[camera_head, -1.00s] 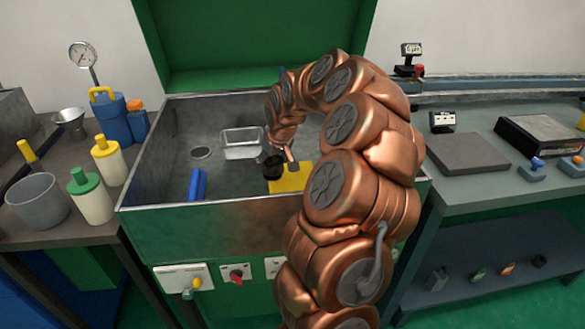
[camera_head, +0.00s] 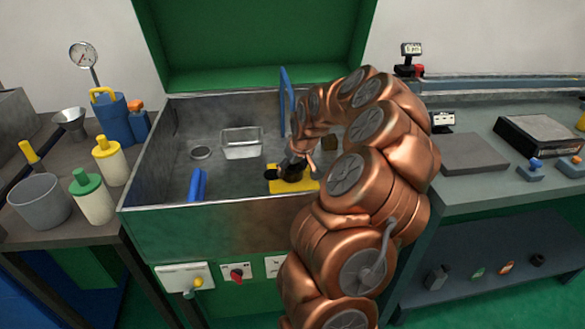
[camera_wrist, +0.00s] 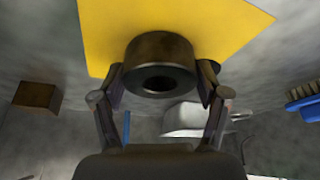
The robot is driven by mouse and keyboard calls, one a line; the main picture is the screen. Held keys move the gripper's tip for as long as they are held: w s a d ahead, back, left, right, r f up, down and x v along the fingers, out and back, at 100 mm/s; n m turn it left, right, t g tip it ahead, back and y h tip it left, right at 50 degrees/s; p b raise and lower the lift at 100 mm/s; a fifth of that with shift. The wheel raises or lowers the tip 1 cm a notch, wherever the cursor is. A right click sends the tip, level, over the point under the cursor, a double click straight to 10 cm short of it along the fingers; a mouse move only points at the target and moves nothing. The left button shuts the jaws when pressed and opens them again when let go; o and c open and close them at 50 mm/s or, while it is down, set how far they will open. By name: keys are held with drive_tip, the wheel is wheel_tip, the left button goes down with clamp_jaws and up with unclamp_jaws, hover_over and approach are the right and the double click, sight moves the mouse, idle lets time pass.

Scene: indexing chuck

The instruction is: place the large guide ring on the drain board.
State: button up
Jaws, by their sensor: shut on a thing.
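The large guide ring is a dark, thick ring (camera_wrist: 160,52) with a round bore, seen between my fingertips in the wrist view. My gripper (camera_wrist: 161,80) is shut on it from both sides. A yellow board (camera_wrist: 105,25) lies just behind the ring; I take it for the drain board. In the head view the yellow board (camera_head: 307,186) is on the basin's near side, and my gripper (camera_head: 291,168) is over it with the ring (camera_head: 290,175) largely blurred into the dark fingers. I cannot tell whether the ring touches the board.
The basin holds a metal tray (camera_head: 241,150), a round drain (camera_head: 201,153), a blue brush (camera_head: 197,184) and a brown block (camera_head: 330,143). A blue upright piece (camera_head: 286,95) stands behind my wrist. The basin's front wall (camera_head: 220,222) is close to the board.

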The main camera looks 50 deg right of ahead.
drive_tip(key=shift+f, duration=0.1)
drive_tip(key=o, duration=1.8)
drive_tip(key=b+v, duration=0.1)
drive_tip(key=v, duration=1.1)
